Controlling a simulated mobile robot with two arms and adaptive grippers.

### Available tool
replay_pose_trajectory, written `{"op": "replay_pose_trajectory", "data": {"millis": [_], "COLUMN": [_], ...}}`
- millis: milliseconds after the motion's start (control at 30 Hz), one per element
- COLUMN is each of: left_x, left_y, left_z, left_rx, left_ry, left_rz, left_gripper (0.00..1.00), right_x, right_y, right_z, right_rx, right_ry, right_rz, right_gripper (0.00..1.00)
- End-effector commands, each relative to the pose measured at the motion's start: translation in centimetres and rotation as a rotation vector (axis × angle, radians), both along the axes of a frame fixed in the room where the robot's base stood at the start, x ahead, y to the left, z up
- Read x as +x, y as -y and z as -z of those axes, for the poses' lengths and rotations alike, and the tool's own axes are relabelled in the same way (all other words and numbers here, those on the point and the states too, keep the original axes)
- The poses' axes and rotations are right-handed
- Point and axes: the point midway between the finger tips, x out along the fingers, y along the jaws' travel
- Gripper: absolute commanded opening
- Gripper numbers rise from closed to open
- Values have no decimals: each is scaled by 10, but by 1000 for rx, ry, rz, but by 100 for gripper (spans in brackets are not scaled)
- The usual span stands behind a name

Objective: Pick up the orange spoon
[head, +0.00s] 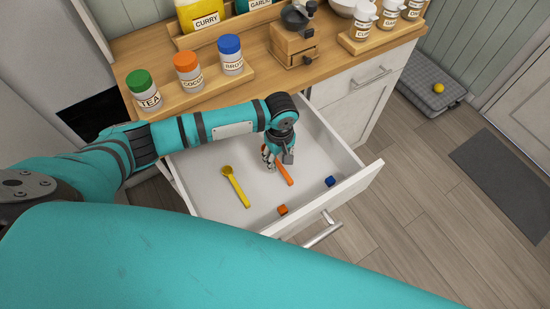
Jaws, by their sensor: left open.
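The orange spoon (285,174) lies in the open white drawer (210,191), with its handle pointing toward the drawer front. Its other end is hidden behind my left gripper (268,163). My left gripper reaches down into the drawer from above, right at the upper end of the spoon. Its jaws are open, and I cannot tell whether they touch the spoon. My right gripper is not in view.
A yellow spoon (236,188), an orange cube (282,210) and a blue cube (330,181) also lie in the drawer. Jars labelled tea (145,90), cocoa (188,73) and another (231,55) stand on the wooden counter behind. A grinder (294,42) stands there too.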

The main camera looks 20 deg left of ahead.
Motion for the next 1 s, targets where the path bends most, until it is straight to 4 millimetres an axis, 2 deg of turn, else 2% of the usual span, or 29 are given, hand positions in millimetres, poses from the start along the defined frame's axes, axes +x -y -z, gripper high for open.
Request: {"op": "replay_pose_trajectory", "data": {"millis": [100,200,467,767,1000], "left_x": [0,0,0,0,0], "left_y": [-1,0,0,-1,-1], "left_z": [17,24,26,26,26], "left_rx": [1,-1,-1,0,-1], "left_ry": [-1,1,1,0,1], "left_rz": [0,0,1,0,0], "left_gripper": [42,42,41,2,0], "right_x": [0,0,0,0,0], "right_y": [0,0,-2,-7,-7], "right_z": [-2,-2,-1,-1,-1], "right_rx": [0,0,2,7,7], "right_ry": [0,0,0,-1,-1], "right_rz": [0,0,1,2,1], "right_gripper": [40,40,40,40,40]}}
